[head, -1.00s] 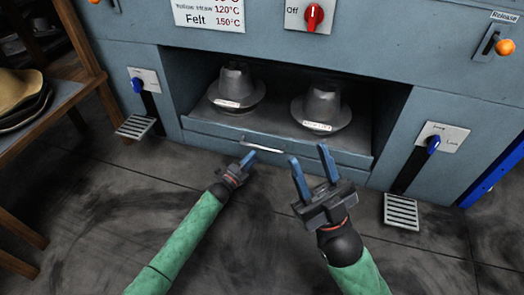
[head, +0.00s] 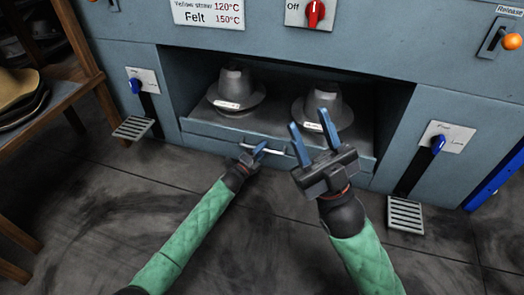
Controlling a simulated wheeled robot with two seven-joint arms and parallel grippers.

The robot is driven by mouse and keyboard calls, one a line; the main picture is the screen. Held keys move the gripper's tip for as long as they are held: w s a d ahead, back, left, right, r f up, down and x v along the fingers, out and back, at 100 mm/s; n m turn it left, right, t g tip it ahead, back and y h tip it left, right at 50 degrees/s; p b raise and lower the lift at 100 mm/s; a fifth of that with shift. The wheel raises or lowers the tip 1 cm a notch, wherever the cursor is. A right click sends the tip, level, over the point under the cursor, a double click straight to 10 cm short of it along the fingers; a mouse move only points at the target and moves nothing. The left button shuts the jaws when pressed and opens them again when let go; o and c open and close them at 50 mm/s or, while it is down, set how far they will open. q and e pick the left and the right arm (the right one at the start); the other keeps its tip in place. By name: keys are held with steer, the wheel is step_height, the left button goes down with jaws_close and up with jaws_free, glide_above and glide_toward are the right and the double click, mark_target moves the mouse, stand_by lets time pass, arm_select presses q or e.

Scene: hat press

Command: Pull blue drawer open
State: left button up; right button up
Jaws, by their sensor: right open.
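The blue drawer (head: 208,133) is a low blue-grey front under the recess of the press, with a pale bar handle (head: 274,151). It looks shut. My right gripper (head: 311,128) is open and empty, fingers pointing up, in front of the right part of the recess and drawer.
Two grey hat forms (head: 235,88) (head: 330,98) stand in the recess above the drawer. Pedals (head: 133,128) (head: 405,214) stick out low on both sides. A wooden table with hats (head: 20,100) is at the left. The floor in front is clear.

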arm_select(q)
steer(key=shift+c, duration=0.4)
jaws_close()
steer(key=shift+s, duration=0.15)
